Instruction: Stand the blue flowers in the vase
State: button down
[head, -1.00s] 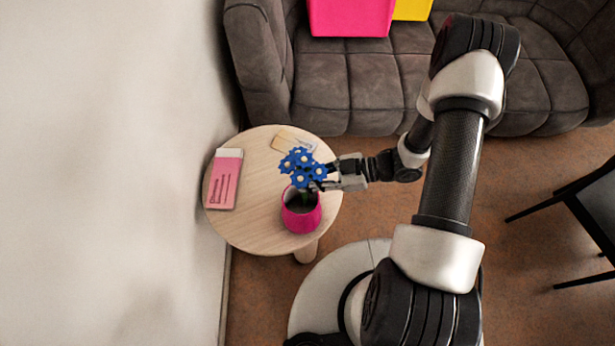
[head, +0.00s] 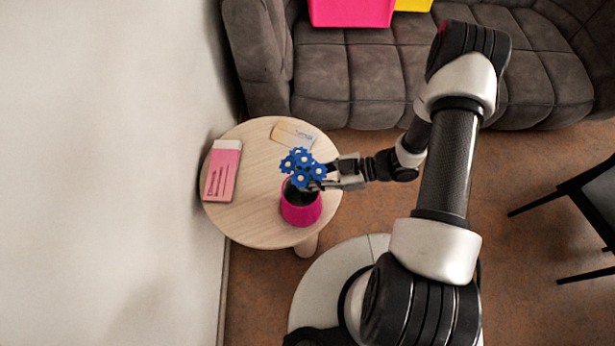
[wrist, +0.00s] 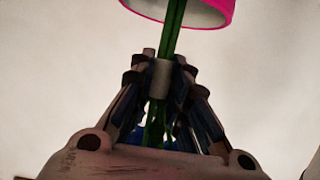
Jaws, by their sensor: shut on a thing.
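The blue flowers (head: 302,167) are a bunch with pale centres, blooms over the pink vase (head: 301,212) on the round table. My gripper (head: 322,185) comes in from the right, just above the vase's rim. In the wrist view my gripper (wrist: 162,78) is shut on the bunch at a pale band around the green stems (wrist: 174,25). The stems run up across the vase's opening (wrist: 190,10), where its pink rim and grey inside show. How deep the stem ends reach is hidden. The vase stands upright with a dark opening.
The round wooden table (head: 250,225) also holds a pink-and-white booklet (head: 222,172) at left and a small card (head: 294,134) at the back. A wall is close at left. A grey sofa (head: 350,85) stands behind, and a dark chair (head: 575,205) at right.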

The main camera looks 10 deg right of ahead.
jog(key=c, duration=1.5)
grip_release()
jog(key=shift+o, duration=0.2)
jog(key=v, duration=1.2)
jog(key=shift+w, duration=0.1)
